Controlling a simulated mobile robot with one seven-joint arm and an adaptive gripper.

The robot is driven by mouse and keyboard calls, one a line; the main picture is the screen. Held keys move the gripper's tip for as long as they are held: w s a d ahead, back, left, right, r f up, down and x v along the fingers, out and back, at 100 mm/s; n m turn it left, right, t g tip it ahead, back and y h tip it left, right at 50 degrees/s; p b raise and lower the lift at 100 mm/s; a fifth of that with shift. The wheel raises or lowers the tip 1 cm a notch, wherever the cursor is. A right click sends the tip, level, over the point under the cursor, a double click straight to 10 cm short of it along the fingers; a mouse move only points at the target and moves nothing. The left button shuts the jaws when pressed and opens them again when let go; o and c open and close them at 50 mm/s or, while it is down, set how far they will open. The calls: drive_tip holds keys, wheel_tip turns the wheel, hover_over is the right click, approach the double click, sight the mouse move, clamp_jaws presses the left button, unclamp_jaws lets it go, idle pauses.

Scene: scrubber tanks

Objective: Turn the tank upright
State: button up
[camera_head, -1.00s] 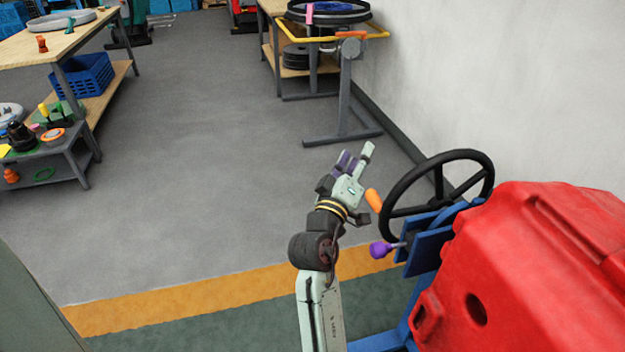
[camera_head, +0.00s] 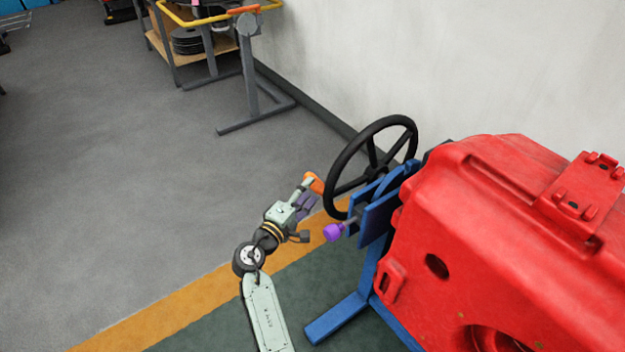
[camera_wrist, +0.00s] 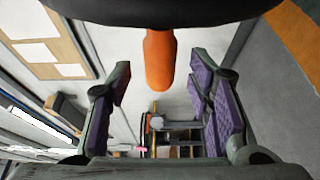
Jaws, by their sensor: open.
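The red tank (camera_head: 480,230) is mounted on a blue stand (camera_head: 372,255) at the right of the head view and runs off the right edge. A black handwheel (camera_head: 338,185) is on the stand's left end. It has an orange handle (camera_head: 315,183), which also shows in the wrist view (camera_wrist: 159,62). A purple knob (camera_head: 334,232) sticks out below the wheel. My gripper (camera_head: 310,193) is at the handle, with its purple-padded fingers apart. In the wrist view the handle lies between and beyond the open fingers (camera_wrist: 163,90). Contact cannot be told.
The white wall (camera_head: 450,70) runs behind the wheel. The grey floor at left is clear. An orange stripe (camera_head: 170,320) borders the green floor.

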sight(311, 187)
drive_tip(key=shift+p+x, duration=0.4)
drive_tip(key=shift+x, duration=1.8)
clamp_jaws()
